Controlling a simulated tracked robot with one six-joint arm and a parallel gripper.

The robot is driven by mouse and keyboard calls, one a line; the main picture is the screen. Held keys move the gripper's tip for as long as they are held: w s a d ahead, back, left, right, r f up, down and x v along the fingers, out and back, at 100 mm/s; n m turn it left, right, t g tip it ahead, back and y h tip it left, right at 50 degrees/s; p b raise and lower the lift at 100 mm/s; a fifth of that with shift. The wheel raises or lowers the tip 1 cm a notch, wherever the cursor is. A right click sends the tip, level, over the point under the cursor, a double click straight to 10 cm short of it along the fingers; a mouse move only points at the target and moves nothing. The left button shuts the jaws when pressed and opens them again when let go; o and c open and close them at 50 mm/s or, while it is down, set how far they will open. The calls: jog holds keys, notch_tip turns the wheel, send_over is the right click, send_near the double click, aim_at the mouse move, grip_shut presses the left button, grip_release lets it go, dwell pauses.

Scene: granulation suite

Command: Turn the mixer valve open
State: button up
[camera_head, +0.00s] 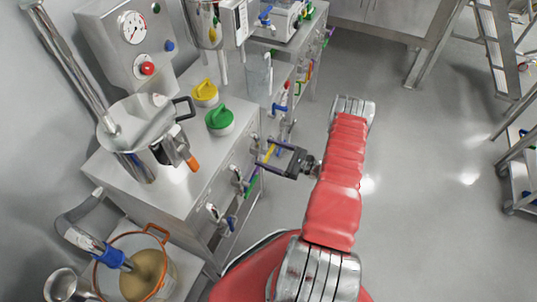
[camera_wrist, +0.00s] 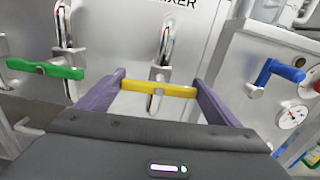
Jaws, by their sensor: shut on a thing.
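The mixer valve has a yellow bar handle (camera_wrist: 158,88) on a vertical pipe below a label ending in "IXER" in the wrist view. The handle lies roughly level there, across the pipe. My gripper (camera_wrist: 160,92) is shut on the handle, with one purple-grey finger at each end of it. In the head view the yellow handle (camera_head: 270,152) shows between the fingers of my gripper (camera_head: 265,153), at the front of the steel cabinet. Its far end is partly hidden by the fingers.
A green valve handle (camera_wrist: 45,68) is left of the yellow one and a blue handle (camera_wrist: 272,75) right, by a gauge. The floor (camera_head: 420,190) right of my arm is clear.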

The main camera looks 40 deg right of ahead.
jog(key=shift+a+n, duration=0.15)
jog(key=shift+n, duration=0.15)
jog(key=n, duration=0.3)
jog(key=shift+s+n, duration=0.1)
jog(key=shift+n, duration=0.2)
jog(key=n, duration=0.4)
jog(key=shift+a+f, duration=0.15)
jog(key=shift+a, duration=0.05)
jog(key=n, duration=0.5)
jog(key=shift+s+a+f, duration=0.1)
jog(key=n, duration=0.4)
jog(key=shift+f, duration=0.15)
jog(key=o, duration=0.9)
